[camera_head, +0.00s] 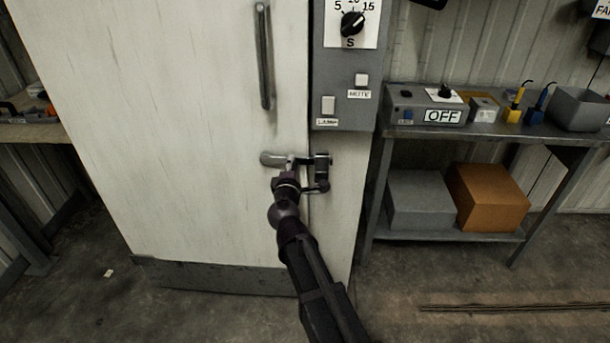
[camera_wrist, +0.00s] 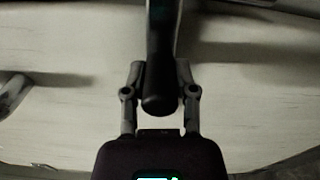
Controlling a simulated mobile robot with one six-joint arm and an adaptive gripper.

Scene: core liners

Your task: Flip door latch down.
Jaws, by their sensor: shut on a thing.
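The door latch (camera_head: 274,158) is a grey metal lever on the right edge of a tall white door (camera_head: 200,120). It lies about level, its free end pointing left. In the wrist view the latch lever (camera_wrist: 161,60) stands dark and upright in the picture, its rounded end between the fingers. My gripper (camera_head: 291,165) is at the latch, partly hiding its middle, and is shut on the lever. In the wrist view my gripper (camera_wrist: 161,95) has one finger on each side of it.
A vertical handle (camera_head: 264,55) is above the latch. A grey control box (camera_head: 345,90) with a dial (camera_head: 352,24) is to the upper right. A metal shelf (camera_head: 480,140) stands at the right with a grey box (camera_head: 420,198) and an orange box (camera_head: 488,197) below.

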